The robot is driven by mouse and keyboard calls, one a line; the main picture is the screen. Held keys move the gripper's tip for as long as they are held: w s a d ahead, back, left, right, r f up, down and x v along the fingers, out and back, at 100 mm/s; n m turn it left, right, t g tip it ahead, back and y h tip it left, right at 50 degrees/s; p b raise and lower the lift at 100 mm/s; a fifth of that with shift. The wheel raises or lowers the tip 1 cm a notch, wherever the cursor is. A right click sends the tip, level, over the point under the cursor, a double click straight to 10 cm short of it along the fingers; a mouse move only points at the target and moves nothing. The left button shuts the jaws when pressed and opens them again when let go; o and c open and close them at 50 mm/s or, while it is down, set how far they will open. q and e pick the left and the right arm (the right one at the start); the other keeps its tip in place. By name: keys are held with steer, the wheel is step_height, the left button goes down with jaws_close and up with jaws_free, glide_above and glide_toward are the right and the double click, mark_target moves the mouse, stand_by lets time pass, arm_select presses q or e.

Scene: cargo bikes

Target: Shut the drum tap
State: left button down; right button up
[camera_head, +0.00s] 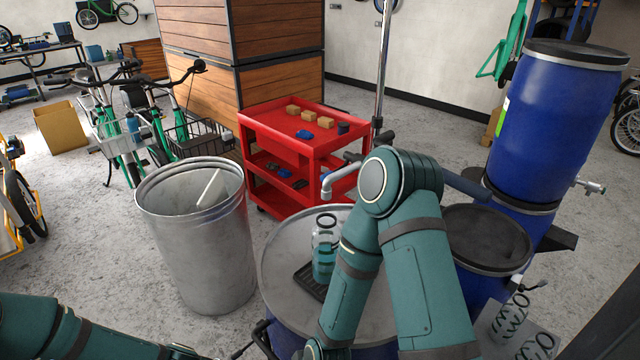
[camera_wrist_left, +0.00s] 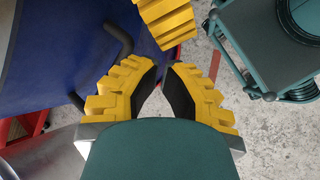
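A tall blue drum (camera_head: 550,120) stands at the upper right with a small metal tap (camera_head: 590,186) low on its right side. Whether the tap is open is too small to tell.
The bottle stands on a black tray on a grey drum lid (camera_head: 285,250). A metal bin (camera_head: 200,260) is left of it, a red cart (camera_head: 285,150) behind. A shorter dark-lidded drum (camera_head: 490,235) stands beside the tall drum. A yellow toothed piece (camera_wrist_left: 166,20) is ahead of my left fingers.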

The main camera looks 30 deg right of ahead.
arm_select(q)
steer(key=w+d+r+n+h, duration=0.2)
steer(key=d+r, duration=0.2)
steer(key=w+d+r+n+h+p, duration=0.1)
steer(key=w+d+r+n+h, duration=0.1)
steer(key=w+d+r, duration=0.1)
steer(key=w+d+r+n+t+h, duration=0.1)
steer(key=w+d+r+h, duration=0.2)
steer(key=d+r, duration=0.2)
steer(key=shift+d+r+n+p, duration=0.35)
steer(key=shift+r+n+p, duration=0.05)
steer(key=shift+r, duration=0.35)
steer(key=w+d+r+n+t+h, duration=0.1)
steer(key=r, duration=0.1)
steer(key=w+d+r+n+t+h, duration=0.1)
steer(key=w+r, duration=0.1)
steer(key=r, duration=0.1)
steer(key=w+d+r+n+t+h+p, duration=0.1)
steer(key=w+r, duration=0.1)
steer(key=r, duration=0.1)
steer(key=shift+w+d+n+h, duration=0.25)
steer(key=shift+n+h, duration=0.05)
steer(key=w+r+n+t+h, duration=0.1)
steer(key=w+r+n+t, duration=0.3)
steer(key=w+r, duration=0.1)
steer(key=shift+d+r+h, duration=0.2)
steer(key=shift+r+h, duration=0.1)
steer(key=shift+r, duration=0.1)
steer(key=shift+d, duration=0.1)
steer(key=x, duration=1)
